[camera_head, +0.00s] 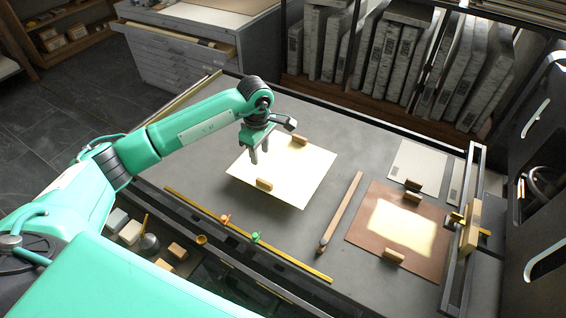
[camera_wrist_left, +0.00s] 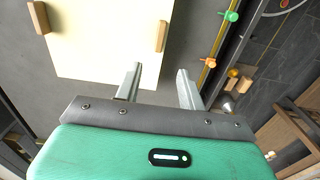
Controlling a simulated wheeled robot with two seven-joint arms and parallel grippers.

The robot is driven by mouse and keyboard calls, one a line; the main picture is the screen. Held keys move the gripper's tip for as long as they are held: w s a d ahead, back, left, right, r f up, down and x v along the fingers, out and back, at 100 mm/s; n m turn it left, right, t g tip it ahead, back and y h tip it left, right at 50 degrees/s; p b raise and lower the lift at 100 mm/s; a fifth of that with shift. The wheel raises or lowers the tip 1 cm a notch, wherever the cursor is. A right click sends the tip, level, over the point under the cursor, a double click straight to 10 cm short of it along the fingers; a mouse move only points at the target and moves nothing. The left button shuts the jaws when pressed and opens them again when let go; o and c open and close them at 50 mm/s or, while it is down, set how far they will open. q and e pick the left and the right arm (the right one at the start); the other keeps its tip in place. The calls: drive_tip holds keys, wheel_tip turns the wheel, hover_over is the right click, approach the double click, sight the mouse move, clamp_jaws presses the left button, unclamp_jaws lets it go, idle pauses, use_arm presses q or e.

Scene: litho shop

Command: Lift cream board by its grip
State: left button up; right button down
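The cream board (camera_head: 300,177) lies on the grey press bed, left of its middle. It has two wooden grips: a near one (camera_head: 264,184) at its front edge and a far one (camera_head: 299,140) at its back edge. My left gripper (camera_head: 259,158) is open and empty above the board's left part, fingers pointing down. In the left wrist view, the board (camera_wrist_left: 100,40) carries one grip (camera_wrist_left: 161,36) just beyond my open fingertips (camera_wrist_left: 158,78), and another grip (camera_wrist_left: 40,18) at the upper left. Neither is between the fingers. My right gripper is not in view.
A wooden bar (camera_head: 341,212) lies right of the board. A brown board with grips (camera_head: 360,236) and a grey sheet (camera_head: 412,160) lie further right. A brass rule (camera_head: 190,203) with orange and green knobs runs along the front. Stone slabs (camera_head: 385,60) stand behind.

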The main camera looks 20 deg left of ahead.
use_arm(q)
drive_tip(key=p, duration=0.2)
hover_over(264, 182)
drive_tip(key=f, duration=0.7)
drive_tip(key=shift+a+f, duration=0.2)
drive_tip(key=shift+f, duration=0.3)
drive_tip(key=f+p, duration=0.2)
drive_tip(key=f, duration=0.2)
drive_tip(key=shift+d+f, duration=0.1)
drive_tip(key=shift+d, duration=0.1)
drive_tip(key=shift+f, duration=0.3)
clamp_jaws()
